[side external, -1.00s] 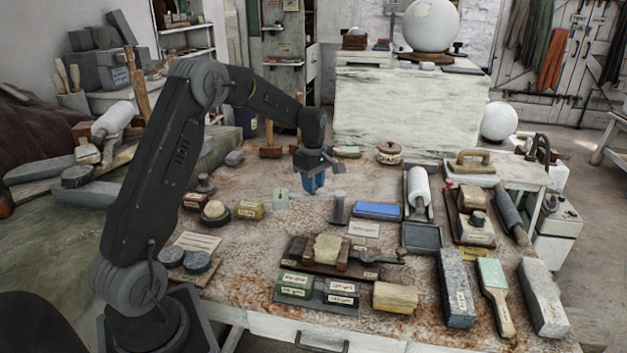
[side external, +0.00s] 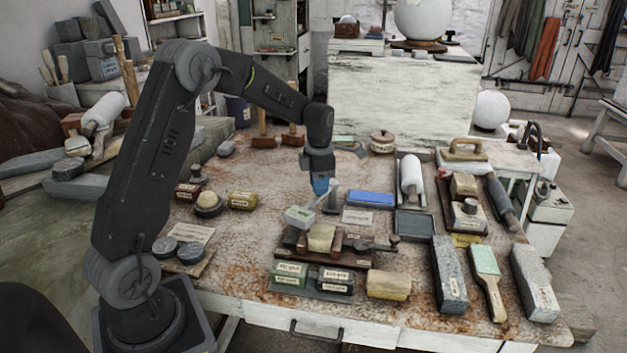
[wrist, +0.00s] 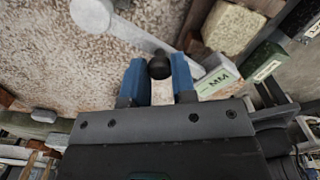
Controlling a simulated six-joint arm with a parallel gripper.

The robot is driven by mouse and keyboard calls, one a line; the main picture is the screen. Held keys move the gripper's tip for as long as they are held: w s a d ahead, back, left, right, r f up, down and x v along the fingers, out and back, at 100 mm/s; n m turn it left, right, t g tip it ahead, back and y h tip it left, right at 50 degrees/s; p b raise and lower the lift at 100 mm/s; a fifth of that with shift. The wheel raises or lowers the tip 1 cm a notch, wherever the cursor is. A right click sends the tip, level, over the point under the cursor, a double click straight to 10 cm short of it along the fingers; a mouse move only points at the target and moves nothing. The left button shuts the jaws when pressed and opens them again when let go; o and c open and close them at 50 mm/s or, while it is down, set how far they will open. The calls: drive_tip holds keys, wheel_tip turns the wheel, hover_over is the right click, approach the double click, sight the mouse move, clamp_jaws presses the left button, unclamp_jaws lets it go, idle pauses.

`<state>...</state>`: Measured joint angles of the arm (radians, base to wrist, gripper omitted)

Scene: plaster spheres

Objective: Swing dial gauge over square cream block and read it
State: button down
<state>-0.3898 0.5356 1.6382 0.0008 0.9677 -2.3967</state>
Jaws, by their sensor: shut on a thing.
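The dial gauge has a pale box-shaped head (side external: 299,217), an arm and a grey post (side external: 332,199). My gripper (side external: 320,190) is shut on a dark knob (wrist: 159,67) on the gauge arm, between its blue fingers in the wrist view (wrist: 158,84). The head, labelled "MM", also shows in the wrist view (wrist: 217,80). The square cream block (side external: 321,238) sits between wooden jaws on a dark board, and it appears in the wrist view (wrist: 232,28). The head is just behind and left of the block, beside it rather than over it. The dial face is not readable.
A blue block (side external: 371,199) and a white card (side external: 357,217) lie right of the post. Several small labelled blocks (side external: 290,273) and a yellowish block (side external: 388,285) lie in front of the board. The tabletop behind and left of the gauge is mostly clear.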

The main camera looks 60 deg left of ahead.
drive_tip(key=shift+w+d+r+n, duration=0.1)
drive_tip(key=shift+w+d+n, duration=0.4)
drive_tip(key=shift+n, duration=0.5)
drive_tip(key=shift+w+d+n, duration=0.25)
drive_tip(key=shift+d+n, duration=0.35)
drive_tip(key=shift+n, duration=0.4)
drive_tip(key=c, duration=0.9)
unclamp_jaws()
drive_tip(key=shift+c, duration=0.2)
wheel_tip(320, 180, up, 14)
